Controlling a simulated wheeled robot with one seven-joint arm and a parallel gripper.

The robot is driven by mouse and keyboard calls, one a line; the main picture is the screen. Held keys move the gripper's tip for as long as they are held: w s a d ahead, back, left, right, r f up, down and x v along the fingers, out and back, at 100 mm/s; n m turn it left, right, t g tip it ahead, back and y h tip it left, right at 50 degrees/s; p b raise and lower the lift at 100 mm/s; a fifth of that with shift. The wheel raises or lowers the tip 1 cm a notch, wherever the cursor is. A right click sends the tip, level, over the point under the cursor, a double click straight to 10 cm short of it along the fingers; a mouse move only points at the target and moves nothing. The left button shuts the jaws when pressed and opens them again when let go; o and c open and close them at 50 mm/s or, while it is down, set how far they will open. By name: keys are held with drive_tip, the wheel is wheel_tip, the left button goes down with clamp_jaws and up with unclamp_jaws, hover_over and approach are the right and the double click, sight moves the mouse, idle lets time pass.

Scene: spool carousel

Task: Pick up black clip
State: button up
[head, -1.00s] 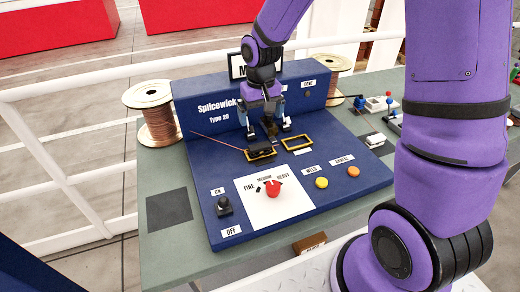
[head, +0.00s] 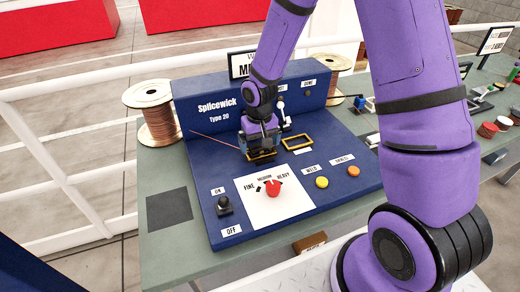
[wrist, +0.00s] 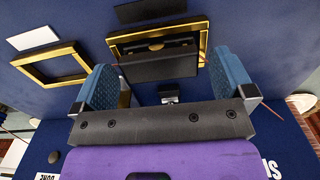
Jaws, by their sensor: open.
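The black clip (wrist: 160,66) is a dark block in the wrist view, lying at a yellow-edged frame (wrist: 203,28) on the blue panel. My gripper (wrist: 160,75) is open, its two blue pads on the left and right sides of the clip. Whether the pads touch the clip cannot be told. In the head view my gripper (head: 260,148) is low over the left yellow frame and largely hides the clip. A thin reddish wire runs from the left to this frame.
A second, empty yellow frame (head: 297,142) lies just right of my gripper. The blue panel (head: 225,170) also carries a red knob (head: 272,187), a yellow button (head: 321,182), an orange button (head: 353,170) and a black switch (head: 224,205). A copper spool (head: 160,123) stands at the left.

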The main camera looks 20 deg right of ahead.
drive_tip(key=shift+f, duration=0.15)
drive_tip(key=c, duration=1)
drive_tip(key=shift+o, duration=0.2)
